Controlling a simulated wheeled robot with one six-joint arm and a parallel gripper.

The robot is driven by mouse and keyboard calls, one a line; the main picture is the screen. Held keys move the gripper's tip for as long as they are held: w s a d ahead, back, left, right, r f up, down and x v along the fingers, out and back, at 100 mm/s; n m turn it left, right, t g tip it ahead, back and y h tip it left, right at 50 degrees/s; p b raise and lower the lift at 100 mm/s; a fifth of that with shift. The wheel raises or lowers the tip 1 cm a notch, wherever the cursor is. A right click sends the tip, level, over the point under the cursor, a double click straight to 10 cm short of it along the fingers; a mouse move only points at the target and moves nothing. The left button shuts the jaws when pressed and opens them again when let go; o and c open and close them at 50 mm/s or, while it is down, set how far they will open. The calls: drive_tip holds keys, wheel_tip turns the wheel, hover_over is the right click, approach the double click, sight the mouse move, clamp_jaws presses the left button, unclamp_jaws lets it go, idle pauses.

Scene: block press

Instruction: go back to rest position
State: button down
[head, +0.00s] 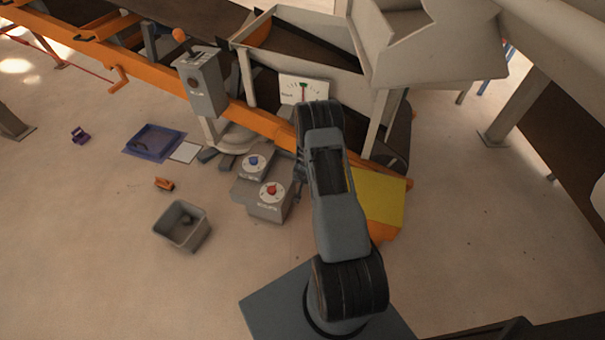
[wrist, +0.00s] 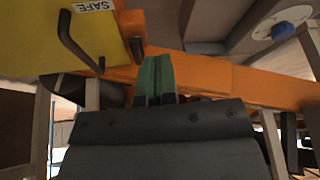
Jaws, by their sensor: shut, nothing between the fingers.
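My gripper (wrist: 155,76) shows in the wrist view as two green fingers pressed together, with nothing between them. It points at an orange beam (wrist: 205,74), just right of a yellow panel (wrist: 92,40) with a dark handle and a SAFE label. I cannot tell whether the fingertips touch the beam. In the head view my arm reaches up from its base toward the press machine, and its own links hide the gripper.
Left of my arm stand a grey box with a red knob (head: 271,189) and one with a blue knob (head: 253,161). The right floor is clear.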

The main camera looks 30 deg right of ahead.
drive_tip(key=shift+w+a+r, duration=0.25)
drive_tip(key=shift+a+r, duration=0.05)
drive_tip(key=shift+a, duration=0.25)
drive_tip(key=shift+a, duration=0.1)
drive_tip(key=s+a+r+g+y+p, duration=0.1)
drive_tip(key=s+a+r+g+y, duration=0.25)
drive_tip(key=s+a, duration=0.3)
drive_tip(key=s+a+r+n+t+p, duration=0.1)
drive_tip(key=s+a+r+p, duration=0.3)
drive_tip(key=r, duration=1.2)
drive_tip(key=s+a+r+n+t+p, duration=0.1)
drive_tip(key=s+a+r+n+p, duration=0.3)
drive_tip(key=r, duration=1.2)
drive_tip(key=s+a+r+n+t+h+p, duration=0.1)
drive_tip(key=s+r, duration=0.6)
drive_tip(key=r, duration=0.9)
drive_tip(key=a+n+p, duration=0.1)
drive_tip(key=a+p, duration=0.1)
drive_tip(key=a, duration=0.1)
drive_tip(key=shift+s+a+n+p, duration=0.35)
drive_tip(key=shift+n+p, duration=0.05)
